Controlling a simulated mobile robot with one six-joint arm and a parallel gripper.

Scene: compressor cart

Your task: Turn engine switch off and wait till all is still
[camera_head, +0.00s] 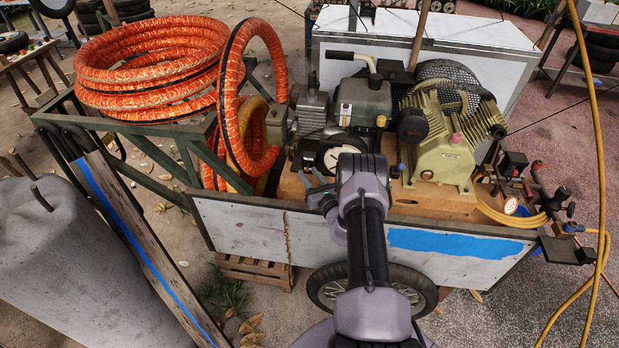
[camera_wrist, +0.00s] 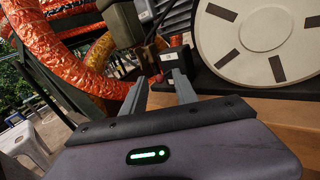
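The engine (camera_head: 362,100) stands on the cart's wooden deck, with a round pale recoil cover on its near side (camera_wrist: 262,35). In the wrist view a small dark box (camera_wrist: 180,62) with a red part (camera_wrist: 175,41) sits left of that cover; it looks like the engine switch, but its position cannot be read. My gripper (camera_head: 308,188) is low in front of the engine. In the wrist view its two grey fingers (camera_wrist: 166,80) are apart and point at the dark box. The tips are close to it; whether they touch it is unclear.
Orange hose coils (camera_head: 150,65) lie on a green rack at the left, with one loop hanging close to my gripper. A beige compressor pump (camera_head: 445,140) stands right of the engine. The cart's white side panel (camera_head: 250,232) is below my arm. A yellow hose (camera_head: 598,150) hangs at the right.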

